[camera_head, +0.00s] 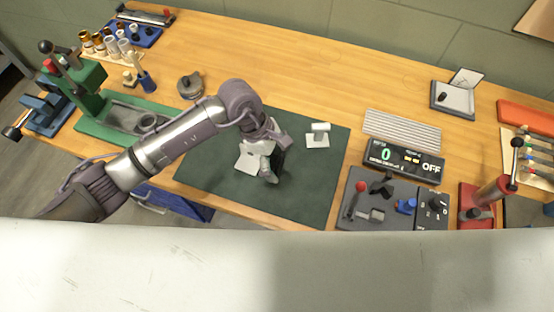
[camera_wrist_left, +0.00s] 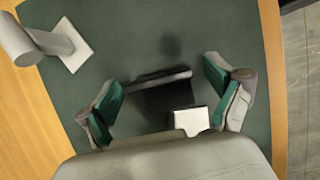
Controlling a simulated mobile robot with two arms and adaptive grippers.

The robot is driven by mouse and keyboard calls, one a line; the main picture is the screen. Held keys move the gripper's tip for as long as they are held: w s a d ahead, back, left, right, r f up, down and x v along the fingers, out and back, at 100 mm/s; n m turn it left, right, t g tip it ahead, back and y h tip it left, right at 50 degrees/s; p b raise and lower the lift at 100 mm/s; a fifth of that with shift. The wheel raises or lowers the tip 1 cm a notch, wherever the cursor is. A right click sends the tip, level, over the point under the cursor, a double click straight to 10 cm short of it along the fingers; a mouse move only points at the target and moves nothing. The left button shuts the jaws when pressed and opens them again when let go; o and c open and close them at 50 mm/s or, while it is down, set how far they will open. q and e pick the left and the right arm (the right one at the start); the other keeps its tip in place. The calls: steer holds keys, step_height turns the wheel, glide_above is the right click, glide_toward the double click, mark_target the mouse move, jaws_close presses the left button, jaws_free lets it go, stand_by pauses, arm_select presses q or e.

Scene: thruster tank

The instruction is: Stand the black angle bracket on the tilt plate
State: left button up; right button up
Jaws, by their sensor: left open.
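The black angle bracket (camera_wrist_left: 168,95) lies on the dark green mat in the left wrist view, between the spread fingers of my left gripper (camera_wrist_left: 170,98). I see a gap between the bracket and each finger. A small white piece (camera_wrist_left: 191,121) overlaps its lower edge in that view. In the head view my left gripper (camera_head: 264,165) is low over the mat and largely hides the bracket. A white plate with a thick cylinder (camera_head: 318,137) stands right of it; it also shows in the left wrist view (camera_wrist_left: 62,45). I cannot tell which thing is the tilt plate. My right gripper is not in view.
A green press (camera_head: 90,85) stands at the left. A black readout box (camera_head: 405,160) and a grey fixture board (camera_head: 350,205) stand right of the mat (camera_head: 325,190). A grey tray (camera_head: 440,105) is farther back. The mat's right part is mostly clear.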

arm_select(q)
steer(key=c, duration=1.4)
steer(key=shift+o, duration=0.2)
steer(key=shift+r, duration=0.1)
